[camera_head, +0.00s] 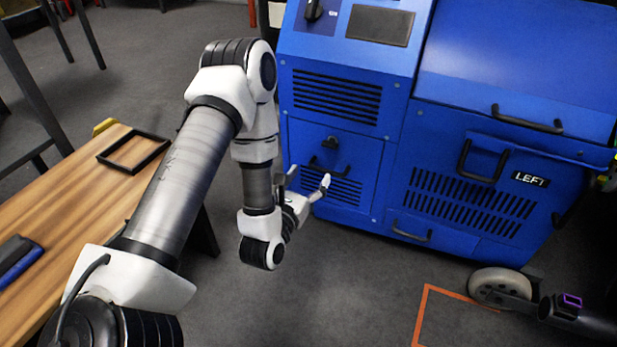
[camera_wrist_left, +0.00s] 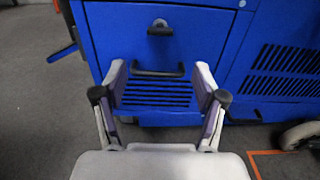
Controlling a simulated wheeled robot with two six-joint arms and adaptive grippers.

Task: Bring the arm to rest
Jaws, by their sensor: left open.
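My left arm comes in from the left in the head view and bends down in front of the blue machine (camera_head: 345,130). My left gripper (camera_head: 309,184) is open and empty, its fingers pointing toward the lower front of the machine. In the left wrist view the open fingers (camera_wrist_left: 160,95) frame a black drawer handle (camera_wrist_left: 157,72) and the vent slots below it. Nothing is between the fingers, and I cannot tell the exact gap to the panel. My right gripper is not in view.
A wooden table (camera_head: 75,215) with a black frame (camera_head: 134,151) stands at the left, close beside my left arm. A wheel (camera_head: 499,287) and orange floor line (camera_head: 425,310) are at the lower right. Grey floor between is clear.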

